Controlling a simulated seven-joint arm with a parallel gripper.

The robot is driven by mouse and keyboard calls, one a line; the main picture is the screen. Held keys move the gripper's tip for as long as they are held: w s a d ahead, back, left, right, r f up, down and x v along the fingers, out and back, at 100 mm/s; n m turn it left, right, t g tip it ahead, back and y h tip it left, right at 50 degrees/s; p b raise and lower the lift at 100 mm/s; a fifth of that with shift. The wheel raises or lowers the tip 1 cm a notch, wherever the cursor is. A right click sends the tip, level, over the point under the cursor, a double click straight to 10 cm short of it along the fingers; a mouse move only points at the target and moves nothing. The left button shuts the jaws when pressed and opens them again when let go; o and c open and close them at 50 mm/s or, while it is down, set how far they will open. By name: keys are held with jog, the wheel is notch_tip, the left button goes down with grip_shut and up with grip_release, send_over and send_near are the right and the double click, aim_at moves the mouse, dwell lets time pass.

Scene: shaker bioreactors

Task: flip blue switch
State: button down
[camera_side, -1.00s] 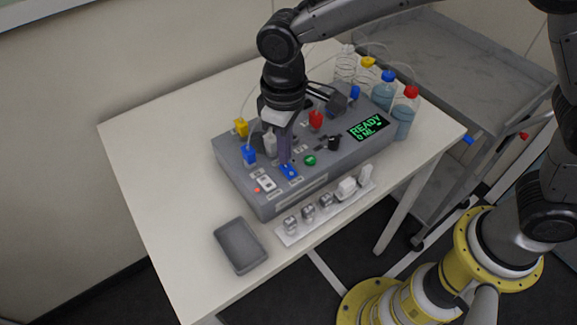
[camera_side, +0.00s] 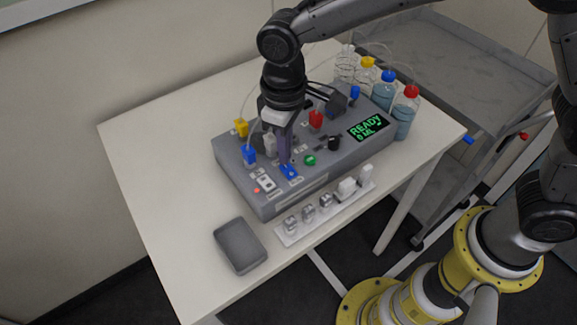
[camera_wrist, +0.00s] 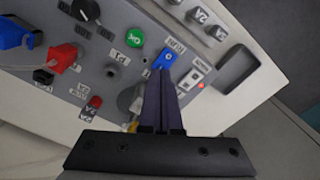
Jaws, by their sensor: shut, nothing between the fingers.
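The blue switch (camera_side: 289,171) sits on the top face of the grey control box (camera_side: 235,168), near its front edge. In the wrist view the blue switch (camera_wrist: 165,58) lies just beyond my fingertips. My gripper (camera_side: 285,160) points down at it, with the fingers shut together and empty. In the wrist view the fingertips (camera_wrist: 160,72) are at the near edge of the switch. I cannot tell whether they touch it. Part of the switch is hidden behind the fingertips.
Next to the switch are a white rocker switch (camera_side: 266,183) and a green button (camera_side: 310,160). A black knob (camera_side: 334,143), red connector (camera_side: 316,120) and lit display (camera_side: 368,127) are to the right. A grey tray (camera_side: 240,246) lies in front, and bottles (camera_side: 404,112) stand behind.

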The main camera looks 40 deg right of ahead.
jog(key=shift+f, duration=0.95)
dwell(0.5)
jog(key=shift+r, duration=3.55)
